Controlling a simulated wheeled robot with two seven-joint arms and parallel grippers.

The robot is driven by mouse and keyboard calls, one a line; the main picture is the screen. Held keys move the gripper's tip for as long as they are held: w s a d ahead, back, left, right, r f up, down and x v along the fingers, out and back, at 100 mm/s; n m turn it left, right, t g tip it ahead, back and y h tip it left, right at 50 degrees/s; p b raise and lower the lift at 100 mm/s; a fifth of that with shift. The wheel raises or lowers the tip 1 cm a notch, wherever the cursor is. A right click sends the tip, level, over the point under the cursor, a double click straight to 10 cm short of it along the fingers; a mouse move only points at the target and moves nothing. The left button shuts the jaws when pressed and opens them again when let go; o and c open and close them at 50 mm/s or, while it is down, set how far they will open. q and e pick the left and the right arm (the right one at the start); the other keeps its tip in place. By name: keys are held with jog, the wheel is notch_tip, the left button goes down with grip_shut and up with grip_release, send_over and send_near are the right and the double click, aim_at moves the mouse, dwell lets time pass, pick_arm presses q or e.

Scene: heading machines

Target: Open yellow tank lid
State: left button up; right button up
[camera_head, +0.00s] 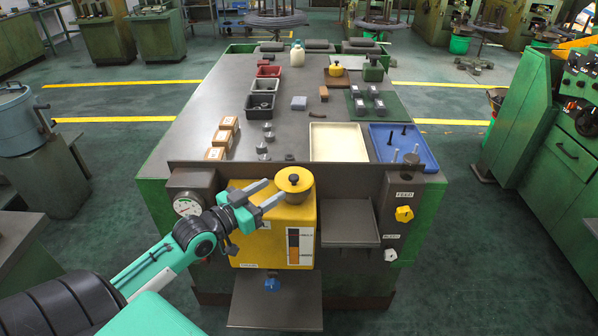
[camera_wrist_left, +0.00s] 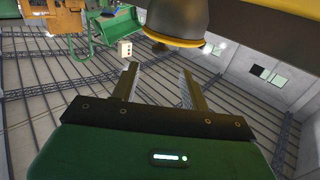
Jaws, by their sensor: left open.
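The yellow tank (camera_head: 262,236) is fixed to the front of the workbench. Its round yellow lid (camera_head: 294,184) with a dark knob sits on top, at the right part of the tank, and looks closed. My left gripper (camera_head: 268,194) comes in from the left and is open, with its fingers beside the lid's left side. I cannot tell whether they touch it. In the left wrist view, the open fingers (camera_wrist_left: 158,78) have nothing between them, and a dark rounded thing with a yellow rim hangs above them. My right gripper is not in view.
A gauge (camera_head: 187,206) is left of the tank. A grey shelf (camera_head: 349,222) and a yellow knob (camera_head: 404,214) are to its right. On the bench behind stand a cream tray (camera_head: 338,142), a blue tray (camera_head: 418,158), bins, boxes and small metal parts.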

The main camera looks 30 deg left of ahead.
aim_at(299, 181)
pick_arm(q)
jog(key=p+x, duration=0.2)
jog(key=x, duration=0.8)
jog(key=shift+w+d, duration=0.15)
jog(key=shift+w, duration=0.05)
jog(key=shift+c, duration=0.5)
grip_shut()
